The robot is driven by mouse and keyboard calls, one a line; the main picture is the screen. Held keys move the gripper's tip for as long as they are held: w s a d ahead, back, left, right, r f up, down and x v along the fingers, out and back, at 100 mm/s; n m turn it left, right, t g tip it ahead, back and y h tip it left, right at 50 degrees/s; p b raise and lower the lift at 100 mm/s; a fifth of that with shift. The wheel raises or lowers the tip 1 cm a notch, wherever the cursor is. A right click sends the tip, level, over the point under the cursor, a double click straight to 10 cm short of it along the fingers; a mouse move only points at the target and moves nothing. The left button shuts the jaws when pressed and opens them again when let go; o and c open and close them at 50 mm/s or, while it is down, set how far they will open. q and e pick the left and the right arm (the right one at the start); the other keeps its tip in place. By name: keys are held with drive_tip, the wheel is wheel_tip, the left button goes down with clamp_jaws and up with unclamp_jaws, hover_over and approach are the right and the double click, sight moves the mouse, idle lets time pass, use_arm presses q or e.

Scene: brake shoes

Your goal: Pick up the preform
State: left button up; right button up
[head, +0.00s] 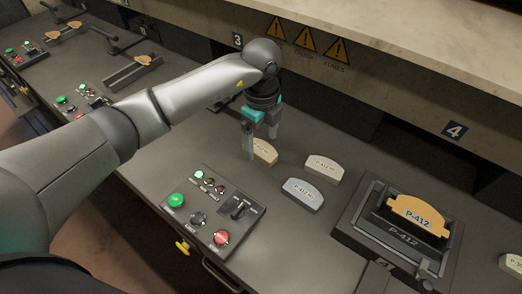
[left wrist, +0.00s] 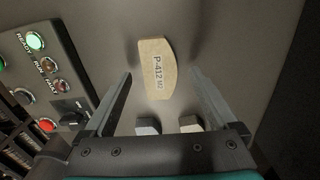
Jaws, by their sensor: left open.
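A tan preform (head: 264,151) marked P-412 lies on the dark bench under my left gripper (head: 261,150). In the left wrist view the preform (left wrist: 157,71) lies between and beyond the two open fingers (left wrist: 160,88), with its label facing up. The fingers appear apart from it and hold nothing. Two more preforms lie close by: a pale one (head: 323,168) and a grey-blue one (head: 302,194). Their ends also show low in the left wrist view, near the gripper base. My right gripper is not in view.
A control panel (head: 193,232) with green and red buttons is left of the preforms. A press fixture (head: 384,246) with an orange P-412 piece (head: 419,215) stands at the right. A ledge with warning signs (head: 306,38) runs behind. Other stations are at the upper left.

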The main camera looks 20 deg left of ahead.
use_arm(q)
wheel_tip(320, 180, down, 2)
drive_tip(key=shift+f, duration=0.1)
clamp_jaws()
idle(0.8)
